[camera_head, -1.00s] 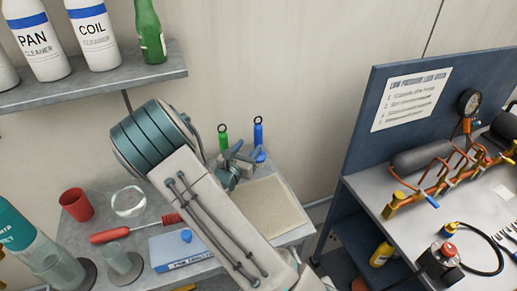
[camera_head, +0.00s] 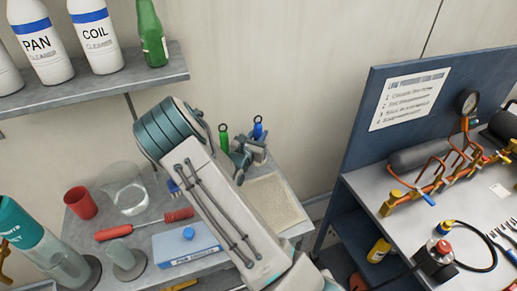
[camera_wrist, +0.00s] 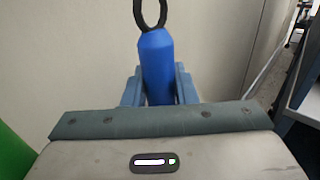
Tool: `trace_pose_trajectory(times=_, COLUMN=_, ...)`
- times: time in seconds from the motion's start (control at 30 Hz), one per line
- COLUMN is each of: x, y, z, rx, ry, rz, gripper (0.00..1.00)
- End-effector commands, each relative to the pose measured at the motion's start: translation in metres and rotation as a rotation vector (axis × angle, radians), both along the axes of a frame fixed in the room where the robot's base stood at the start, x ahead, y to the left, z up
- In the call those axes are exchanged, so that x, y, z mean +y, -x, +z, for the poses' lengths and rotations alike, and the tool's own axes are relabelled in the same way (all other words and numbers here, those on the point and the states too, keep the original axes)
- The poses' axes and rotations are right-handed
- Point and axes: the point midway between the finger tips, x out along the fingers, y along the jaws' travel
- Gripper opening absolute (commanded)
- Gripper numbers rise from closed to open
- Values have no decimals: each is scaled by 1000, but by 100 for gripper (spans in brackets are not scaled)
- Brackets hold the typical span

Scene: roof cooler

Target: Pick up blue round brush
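The blue round brush (camera_head: 257,130) stands at the back of the small grey table, beside the wall, with a black loop at its top. My gripper (camera_head: 244,155) reaches it from the front, below the loop. In the wrist view the blue handle (camera_wrist: 157,70) stands nearly upright between the two fingers (camera_wrist: 159,88), which sit close against both its sides. The gripper looks shut on it. The brush's lower end is hidden behind the gripper.
A green brush (camera_head: 223,138) stands just left. The table also holds a red cup (camera_head: 81,203), a red-handled brush (camera_head: 115,233), a blue box (camera_head: 185,245) and a tan mat (camera_head: 278,203). A shelf (camera_head: 110,85) hangs above left; a blue-panelled bench (camera_head: 365,150) stands right.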

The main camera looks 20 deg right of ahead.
Motion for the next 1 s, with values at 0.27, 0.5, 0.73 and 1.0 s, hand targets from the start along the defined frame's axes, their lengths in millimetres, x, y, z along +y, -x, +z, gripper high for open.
trace_pose_trajectory(times=0.27, x=0, y=0, z=0, rx=-1, ry=1, rz=0, gripper=0)
trace_pose_trajectory(times=0.5, x=0, y=0, z=4, rx=-1, ry=0, rz=0, gripper=0)
trace_pose_trajectory(times=0.73, x=0, y=0, z=23, rx=-6, ry=-1, rz=0, gripper=0)
trace_pose_trajectory(times=1.0, x=-19, y=26, z=58, rx=-4, ry=-2, rz=-4, gripper=0)
